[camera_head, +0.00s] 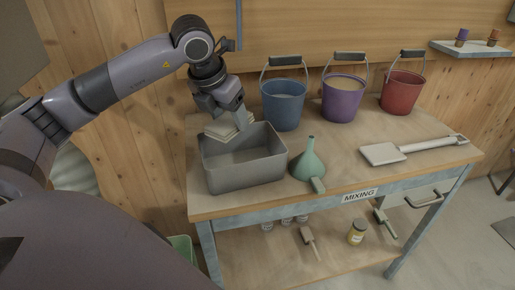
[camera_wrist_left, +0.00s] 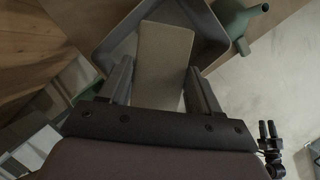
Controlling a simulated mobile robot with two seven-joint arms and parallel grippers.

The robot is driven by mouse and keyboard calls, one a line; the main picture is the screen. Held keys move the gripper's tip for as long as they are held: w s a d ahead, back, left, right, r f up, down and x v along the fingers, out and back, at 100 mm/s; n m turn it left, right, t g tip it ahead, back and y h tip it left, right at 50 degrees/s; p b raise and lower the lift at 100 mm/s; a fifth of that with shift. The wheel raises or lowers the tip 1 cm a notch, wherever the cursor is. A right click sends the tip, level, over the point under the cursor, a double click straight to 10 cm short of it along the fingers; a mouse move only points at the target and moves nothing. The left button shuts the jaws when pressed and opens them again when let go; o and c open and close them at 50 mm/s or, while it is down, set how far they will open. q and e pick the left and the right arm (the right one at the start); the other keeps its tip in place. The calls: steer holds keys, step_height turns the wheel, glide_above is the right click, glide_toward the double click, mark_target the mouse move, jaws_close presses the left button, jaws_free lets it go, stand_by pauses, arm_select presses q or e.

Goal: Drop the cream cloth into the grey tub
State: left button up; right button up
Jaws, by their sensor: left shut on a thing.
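The cream cloth (camera_head: 222,129) is a small folded pad at the back left of the grey tub (camera_head: 246,174). My left gripper (camera_head: 230,118) is shut on the cloth and holds it over the tub's back left part. In the left wrist view the cloth (camera_wrist_left: 163,58) sticks out between the two fingers (camera_wrist_left: 160,88), with the tub's wall (camera_wrist_left: 208,32) around and beyond it. The inside of the tub that shows in the head view is empty. My right gripper does not show in the head view.
A green funnel (camera_head: 307,160) stands close to the tub's right side. Blue (camera_head: 284,106), purple (camera_head: 342,103) and red (camera_head: 401,94) buckets stand along the back. A scoop (camera_head: 383,154) lies at the right of the table (camera_head: 350,178). The table's front middle is clear.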

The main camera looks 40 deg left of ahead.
arm_select(q)
steer(key=shift+w, duration=0.5)
steer(key=shift+s+f+b, duration=0.15)
steer(key=shift+f+b, duration=0.6)
steer(key=shift+f, duration=0.15)
step_height(320, 180, down, 3)
steer(key=shift+b, duration=1.15)
steer(key=shift+f, duration=0.4)
steer(key=shift+f+b, duration=0.2)
steer(key=shift+b, duration=0.2)
steer(key=o, duration=1.1)
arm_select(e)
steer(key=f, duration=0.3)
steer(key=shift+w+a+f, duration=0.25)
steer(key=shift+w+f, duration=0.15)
arm_select(q)
steer(key=shift+r, duration=0.1)
